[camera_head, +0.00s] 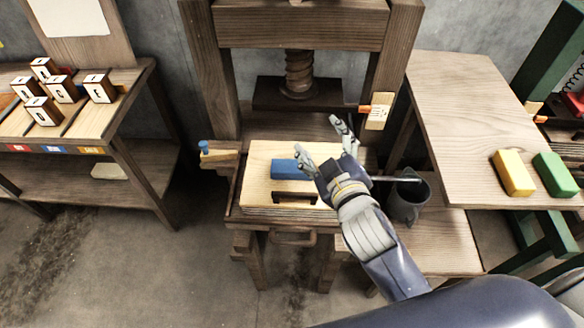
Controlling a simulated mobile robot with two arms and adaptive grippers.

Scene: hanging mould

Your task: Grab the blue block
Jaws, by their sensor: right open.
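The blue block (287,169) lies on a pale wooden board (258,186) on the bed of a wooden screw press. My right gripper (322,144) is open, its fingers spread just right of and above the block. One finger overlaps the block's right end in the picture, so I cannot tell whether they touch. The gripper looks empty. My left gripper is not in view.
The press's wooden posts (212,70) and screw (299,72) rise behind the board. A dark mug (405,203) stands right of my wrist. A side table (460,120) holds a yellow block (513,173) and a green block (555,175). Several lettered cubes (62,88) sit on the left bench.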

